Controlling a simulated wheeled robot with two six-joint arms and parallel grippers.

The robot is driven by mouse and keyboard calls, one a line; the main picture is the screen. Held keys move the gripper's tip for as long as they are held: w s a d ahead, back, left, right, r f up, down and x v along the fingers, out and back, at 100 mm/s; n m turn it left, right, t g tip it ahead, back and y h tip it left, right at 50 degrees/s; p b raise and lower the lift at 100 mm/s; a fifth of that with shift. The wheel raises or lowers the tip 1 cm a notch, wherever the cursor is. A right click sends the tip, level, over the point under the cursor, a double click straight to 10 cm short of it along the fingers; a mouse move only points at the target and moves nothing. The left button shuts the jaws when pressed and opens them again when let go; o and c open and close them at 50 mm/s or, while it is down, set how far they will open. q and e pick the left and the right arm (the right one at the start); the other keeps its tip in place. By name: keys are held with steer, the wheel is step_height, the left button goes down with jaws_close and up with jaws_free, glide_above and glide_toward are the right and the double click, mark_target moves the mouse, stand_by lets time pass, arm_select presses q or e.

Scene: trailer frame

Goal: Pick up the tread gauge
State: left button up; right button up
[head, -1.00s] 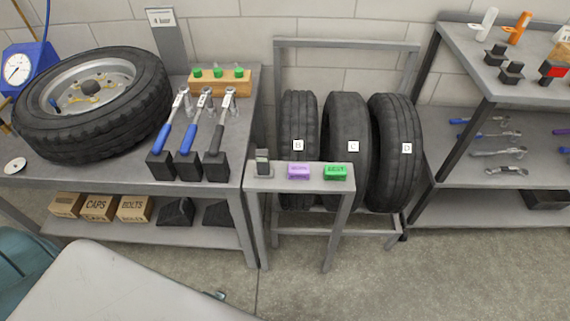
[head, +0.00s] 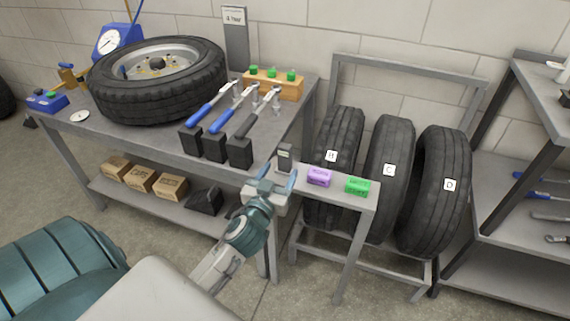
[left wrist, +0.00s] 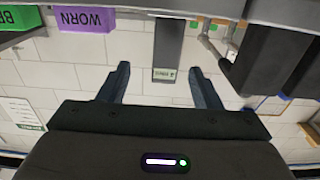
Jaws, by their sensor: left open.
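The tread gauge (head: 286,155) is a small dark grey upright device. It stands at the left end of a narrow grey stand (head: 335,187). My left gripper (head: 277,178) is open and empty, just in front of the gauge and low beside it in the head view. My right gripper is not in view.
A purple block marked WORN (head: 319,177) and a green block (head: 357,186) sit right of the gauge. Tyres (head: 388,205) stand behind the stand. Wrenches in black holders (head: 214,145) stand close on the workbench to the left.

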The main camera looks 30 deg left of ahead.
mark_target(283, 162)
arm_select(q)
steer(key=x, duration=0.3)
steer(key=shift+w+a, duration=0.15)
steer(key=shift+w, duration=0.15)
steer(key=x, duration=0.1)
steer(key=p+x, duration=0.1)
steer(key=x, duration=0.3)
steer(key=shift+s+a+f, duration=0.15)
steer(key=shift+a+f, duration=0.2)
steer(key=shift+f, duration=0.05)
steer(key=c, duration=1.3)
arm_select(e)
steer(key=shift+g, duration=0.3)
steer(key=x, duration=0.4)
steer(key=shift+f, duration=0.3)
arm_select(q)
steer(key=shift+o, duration=0.2)
